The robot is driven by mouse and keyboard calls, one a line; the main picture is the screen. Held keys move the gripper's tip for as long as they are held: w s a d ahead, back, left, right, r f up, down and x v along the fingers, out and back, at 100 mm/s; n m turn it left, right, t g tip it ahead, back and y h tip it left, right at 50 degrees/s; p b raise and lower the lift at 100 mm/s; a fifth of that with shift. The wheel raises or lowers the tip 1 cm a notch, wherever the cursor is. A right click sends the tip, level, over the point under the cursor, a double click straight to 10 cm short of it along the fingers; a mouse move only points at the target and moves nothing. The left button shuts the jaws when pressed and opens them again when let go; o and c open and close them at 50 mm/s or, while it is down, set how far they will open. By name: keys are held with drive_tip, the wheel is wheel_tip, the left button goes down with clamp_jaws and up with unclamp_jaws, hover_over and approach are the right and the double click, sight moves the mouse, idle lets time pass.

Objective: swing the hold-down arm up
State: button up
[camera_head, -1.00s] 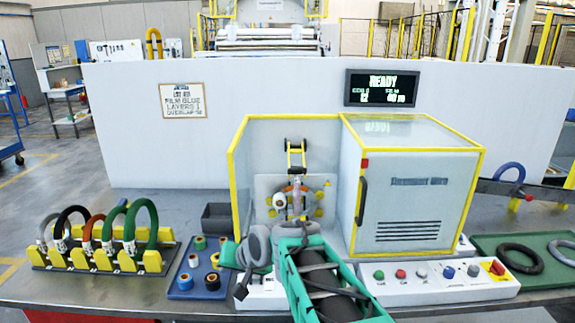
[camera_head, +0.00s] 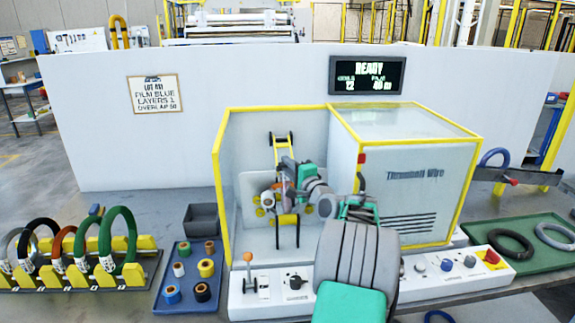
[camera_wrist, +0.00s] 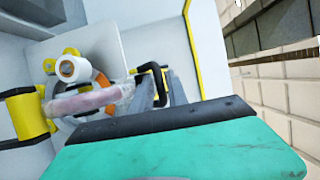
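The wrapping station (camera_head: 250,120) is a pale box with yellow edges. A yellow bracket with black ends (camera_head: 281,145), which looks like the hold-down arm, stands upright at its back plate. My gripper (camera_head: 287,172) is inside the open bay, in front of the ring. In the wrist view its grey fingers (camera_wrist: 160,92) are beside a black bent handle (camera_wrist: 154,70); whether they grip it is unclear. A white roll (camera_wrist: 73,68) and a pinkish wrapped piece (camera_wrist: 85,101) lie left of them.
The closed cabinet (camera_head: 410,180) adjoins the bay on the right. A control panel (camera_head: 455,268) runs along the front. Coils on a yellow rack (camera_head: 75,265) and a blue tray of rolls (camera_head: 190,270) stand left. A green tray (camera_head: 530,245) is right. The display reads READY (camera_head: 368,72).

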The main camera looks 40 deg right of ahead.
clamp_jaws()
idle(1.4)
